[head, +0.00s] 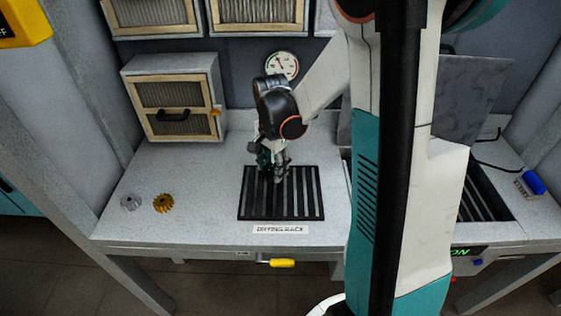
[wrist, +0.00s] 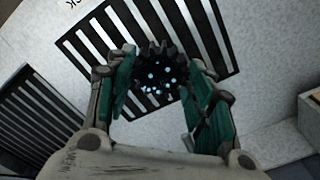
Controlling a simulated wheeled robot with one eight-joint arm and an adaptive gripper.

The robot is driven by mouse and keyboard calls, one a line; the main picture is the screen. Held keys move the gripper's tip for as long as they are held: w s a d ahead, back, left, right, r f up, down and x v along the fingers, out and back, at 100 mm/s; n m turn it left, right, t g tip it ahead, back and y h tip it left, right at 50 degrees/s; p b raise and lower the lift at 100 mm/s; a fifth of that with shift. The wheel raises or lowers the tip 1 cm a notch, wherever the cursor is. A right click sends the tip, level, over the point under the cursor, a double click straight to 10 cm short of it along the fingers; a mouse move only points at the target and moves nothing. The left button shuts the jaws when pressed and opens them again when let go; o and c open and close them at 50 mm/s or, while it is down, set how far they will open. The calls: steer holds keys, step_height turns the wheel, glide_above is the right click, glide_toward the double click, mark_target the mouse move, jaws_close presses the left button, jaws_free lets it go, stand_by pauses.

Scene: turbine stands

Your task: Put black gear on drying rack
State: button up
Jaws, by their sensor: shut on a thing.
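The black gear (wrist: 150,52) is held between the teal finger pads of my gripper (wrist: 164,72) in the wrist view, with light specks showing through its middle. My gripper (head: 273,167) in the head view is over the back part of the drying rack (head: 304,198); the gear is hard to make out there. The rack is a black slatted grate lying flat on the counter, and it also shows behind the gear in the wrist view (wrist: 95,36). I cannot tell whether the gear touches the slats.
A silver gear (head: 131,202) and a gold gear (head: 163,203) lie on the counter left of the rack. A vented cabinet (head: 172,97) stands at the back left. Another dark slatted grate (head: 485,200) is at the right. The counter between gold gear and rack is clear.

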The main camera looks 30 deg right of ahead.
steer(key=shift+s+d+r+m, duration=0.25)
steer(key=shift+d+m, duration=0.25)
steer(key=shift+m, duration=0.1)
steer(key=shift+s+d+r+m, duration=0.25)
steer(key=shift+d+m, duration=0.2)
steer(key=shift+m, duration=0.15)
steer(key=shift+d+f+m, duration=0.1)
steer(key=shift+d+m, duration=0.05)
steer(key=shift+m, duration=0.25)
step_height(320, 180, down, 8)
steer(key=b, duration=0.6)
steer(key=shift+f+b, duration=0.4)
steer(key=o, duration=1.8)
steer(key=shift+c, duration=0.2)
steer(key=shift+r, duration=0.15)
steer(key=shift+s+r+p, duration=0.1)
steer(key=shift+r+p, duration=2.5)
steer(key=shift+r, duration=0.85)
